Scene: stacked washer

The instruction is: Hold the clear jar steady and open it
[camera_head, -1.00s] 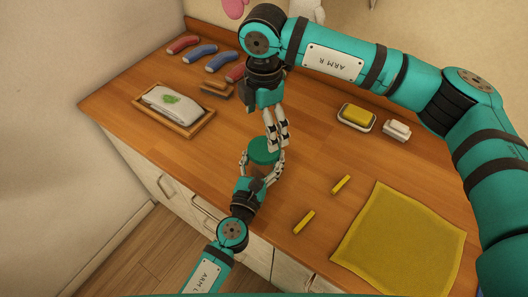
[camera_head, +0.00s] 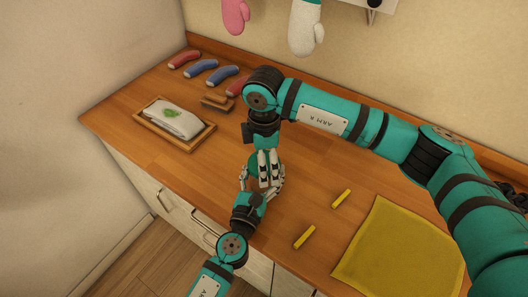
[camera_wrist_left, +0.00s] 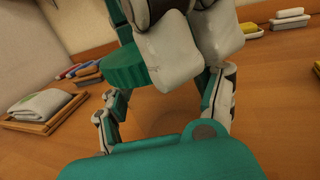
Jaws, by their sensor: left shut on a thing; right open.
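The jar shows best by its round green lid (camera_wrist_left: 128,66) in the left wrist view. Its clear body is hard to make out below the lid. My left gripper (camera_wrist_left: 165,108) is shut around the jar's body, one finger on each side. In the left wrist view, the right gripper's pale pads (camera_wrist_left: 186,50) are open beside and over the lid; contact is unclear.
On the wooden counter (camera_head: 200,185), a tray (camera_head: 150,143) with a folded white cloth (camera_head: 175,121) stands left. Red and blue items lie behind it. Two yellow sticks (camera_head: 304,237) and a yellow cloth (camera_head: 400,250) lie right. Mitts (camera_head: 306,30) hang on the wall.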

